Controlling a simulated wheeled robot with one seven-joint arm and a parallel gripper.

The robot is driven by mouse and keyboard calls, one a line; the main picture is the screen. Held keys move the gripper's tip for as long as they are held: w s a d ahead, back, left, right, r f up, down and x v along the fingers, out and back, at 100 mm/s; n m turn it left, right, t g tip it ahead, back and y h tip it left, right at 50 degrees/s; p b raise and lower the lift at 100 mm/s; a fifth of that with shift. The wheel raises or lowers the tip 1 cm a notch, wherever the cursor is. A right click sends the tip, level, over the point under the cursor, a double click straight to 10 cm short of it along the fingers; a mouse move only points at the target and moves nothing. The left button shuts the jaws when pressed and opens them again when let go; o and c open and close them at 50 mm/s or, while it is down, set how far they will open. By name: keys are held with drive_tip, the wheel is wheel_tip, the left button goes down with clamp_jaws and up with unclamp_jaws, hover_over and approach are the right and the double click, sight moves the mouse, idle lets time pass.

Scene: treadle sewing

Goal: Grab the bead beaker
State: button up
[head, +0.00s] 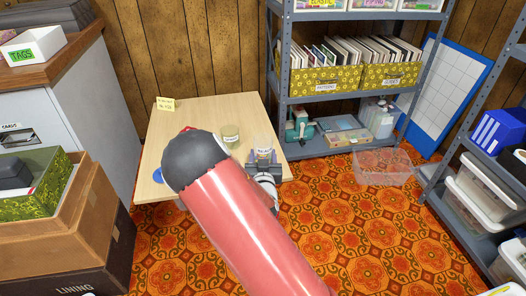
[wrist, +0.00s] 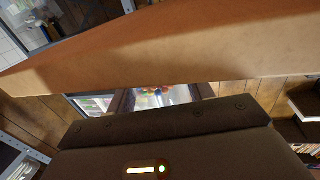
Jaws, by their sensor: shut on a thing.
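The bead beaker (head: 262,143) is a clear, pale vessel at the right side of the small wooden table (head: 205,113). My gripper (head: 264,156) is at its near side, shut on it. In the wrist view, coloured beads inside the clear beaker (wrist: 158,92) show between my two dark fingers. The beaker's lower part is hidden behind my gripper, and I cannot tell whether it touches the tabletop.
A greenish labelled jar (head: 230,136) stands left of the beaker. Red and blue items on the table are partly hidden by my arm. A grey shelf unit (head: 340,142) stands right of the table. A clear bin (head: 383,167) sits on the patterned floor.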

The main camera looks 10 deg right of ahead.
drive_tip(key=s+a+p, duration=0.3)
drive_tip(key=s+p, duration=0.5)
drive_tip(key=s, duration=0.6)
